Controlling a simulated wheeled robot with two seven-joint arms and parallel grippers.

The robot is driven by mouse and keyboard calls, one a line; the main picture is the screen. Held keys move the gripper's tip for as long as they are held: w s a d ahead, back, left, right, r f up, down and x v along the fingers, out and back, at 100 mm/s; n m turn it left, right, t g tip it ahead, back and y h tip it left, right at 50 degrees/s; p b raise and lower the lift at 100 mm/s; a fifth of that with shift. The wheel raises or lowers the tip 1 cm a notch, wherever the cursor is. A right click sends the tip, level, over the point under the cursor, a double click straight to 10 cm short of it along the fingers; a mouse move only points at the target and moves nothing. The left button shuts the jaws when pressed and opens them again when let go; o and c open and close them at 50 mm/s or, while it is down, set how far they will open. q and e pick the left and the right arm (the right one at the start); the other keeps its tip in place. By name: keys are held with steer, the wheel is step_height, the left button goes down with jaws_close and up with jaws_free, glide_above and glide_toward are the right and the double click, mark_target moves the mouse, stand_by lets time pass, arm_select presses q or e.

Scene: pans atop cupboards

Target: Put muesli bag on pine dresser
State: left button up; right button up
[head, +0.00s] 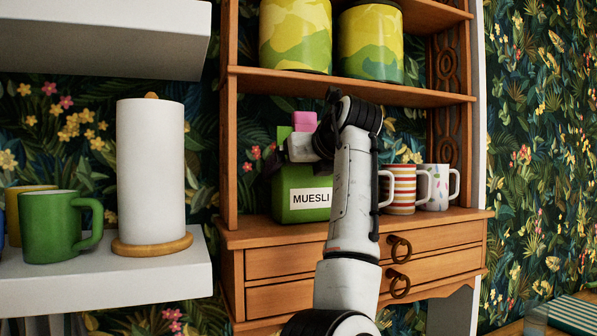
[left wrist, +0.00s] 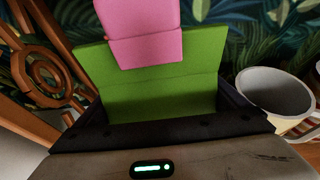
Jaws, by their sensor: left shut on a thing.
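The green muesli bag (head: 300,198), with a white MUESLI label and a pink clip (head: 304,121) on top, is upright at the pine dresser (head: 350,234). Its base is at the dresser's lower surface; I cannot tell whether it touches. My left gripper (head: 290,150) is shut on the bag's upper part, and my arm hides the bag's right side. In the left wrist view the green bag top (left wrist: 160,85) and pink clip (left wrist: 145,30) stand between the dark fingers. My right gripper is not in view.
A striped mug (head: 401,190) and a spotted mug (head: 437,188) stand right of my arm on the same surface. Yellow-green canisters (head: 295,36) are on the shelf above. A paper towel roll (head: 150,172) and green mug (head: 48,228) stand on a white shelf at left.

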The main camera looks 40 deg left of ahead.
arm_select(q)
steer(key=o, duration=1.1)
steer(key=shift+f, duration=0.1)
steer(key=b+v, duration=0.1)
steer(key=v, duration=1.1)
steer(key=shift+w, duration=0.1)
